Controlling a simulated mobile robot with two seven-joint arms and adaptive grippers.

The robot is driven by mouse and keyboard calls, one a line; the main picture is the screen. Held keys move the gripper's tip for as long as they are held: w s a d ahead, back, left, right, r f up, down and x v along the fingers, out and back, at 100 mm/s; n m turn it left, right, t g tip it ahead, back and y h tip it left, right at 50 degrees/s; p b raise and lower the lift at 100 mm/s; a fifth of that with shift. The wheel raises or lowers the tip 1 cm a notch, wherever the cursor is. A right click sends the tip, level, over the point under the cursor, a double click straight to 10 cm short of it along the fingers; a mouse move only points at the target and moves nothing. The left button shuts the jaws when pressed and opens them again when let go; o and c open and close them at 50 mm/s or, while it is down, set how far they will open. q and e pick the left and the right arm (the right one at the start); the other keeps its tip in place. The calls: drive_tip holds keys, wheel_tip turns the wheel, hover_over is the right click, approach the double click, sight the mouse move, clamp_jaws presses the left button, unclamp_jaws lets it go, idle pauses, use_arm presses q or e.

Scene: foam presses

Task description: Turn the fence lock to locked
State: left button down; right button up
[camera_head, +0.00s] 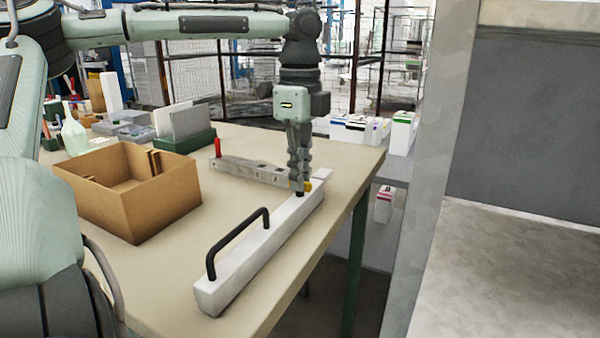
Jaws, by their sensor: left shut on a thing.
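The fence is a long white bar (258,258) lying along the right side of the table, with a black arched handle (237,240) at its near end. My left gripper (300,184) points straight down at that far end and is shut on a small piece there, which looks like the lock. The fingers hide most of it, so I cannot tell which way the lock is turned. My right gripper is not in view.
A grey metal bar (250,170) with a red upright pin (217,147) lies just left of the gripper. An open cardboard box (132,205) stands on the table's left. A grey pillar (435,150) rises at right. The table (215,225) is bare between box and fence.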

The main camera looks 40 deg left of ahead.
use_arm(q)
drive_tip(key=c, duration=1.6)
unclamp_jaws()
drive_tip(key=shift+c, duration=0.2)
drive_tip(key=shift+r, duration=0.1)
wheel_tip(320, 180, up, 12)
